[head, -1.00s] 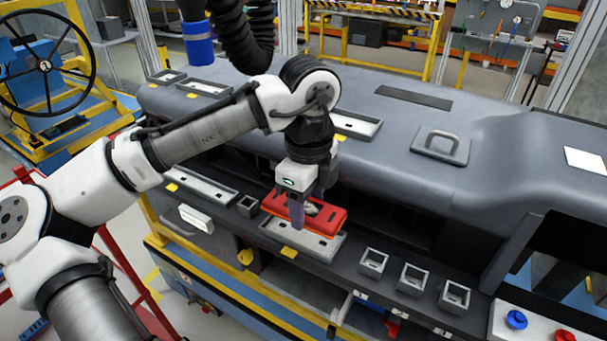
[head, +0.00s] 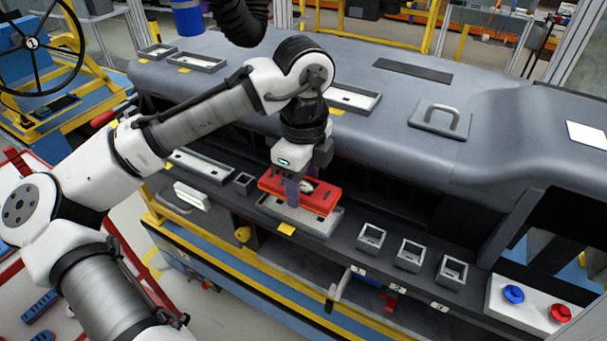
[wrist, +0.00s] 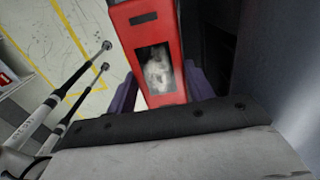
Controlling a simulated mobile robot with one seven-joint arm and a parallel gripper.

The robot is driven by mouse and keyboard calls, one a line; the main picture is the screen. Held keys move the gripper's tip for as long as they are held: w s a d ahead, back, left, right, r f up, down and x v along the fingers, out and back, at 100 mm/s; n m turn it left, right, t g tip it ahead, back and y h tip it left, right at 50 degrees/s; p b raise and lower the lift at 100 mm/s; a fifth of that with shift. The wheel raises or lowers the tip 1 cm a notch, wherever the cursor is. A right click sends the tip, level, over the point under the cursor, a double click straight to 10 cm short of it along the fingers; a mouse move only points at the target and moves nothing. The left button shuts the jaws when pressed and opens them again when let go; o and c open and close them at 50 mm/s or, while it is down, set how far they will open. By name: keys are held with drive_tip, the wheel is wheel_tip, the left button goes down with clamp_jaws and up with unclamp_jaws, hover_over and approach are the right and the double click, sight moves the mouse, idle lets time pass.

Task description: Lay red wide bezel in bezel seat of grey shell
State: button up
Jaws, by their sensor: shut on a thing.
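The red wide bezel (head: 322,202) is a flat red frame with a window and a small slot. My gripper (head: 298,188) is shut on it across its narrow sides, one purple finger showing on the near side. The bezel is roughly level over a pale grey recessed tray (head: 330,228) on the front ledge of the grey shell (head: 420,185). The tray's front rim shows below it; the exact gap cannot be told. In the wrist view the bezel (wrist: 147,34) lies between both purple fingers (wrist: 162,90).
Another long tray (head: 203,166) and a small square cup (head: 243,183) are to the left on the ledge. Several square cups (head: 408,256) stand to the right. A larger tray (head: 355,98) is on the shell's top, near a handle plate (head: 440,118).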

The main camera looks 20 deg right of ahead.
drive_tip(key=shift+f+b, duration=0.8)
drive_tip(key=shift+f, duration=1.2)
drive_tip(key=o, duration=1.1)
wheel_tip(320, 180, up, 8)
drive_tip(key=shift+f+b, duration=0.2)
drive_tip(key=shift+b, duration=0.3)
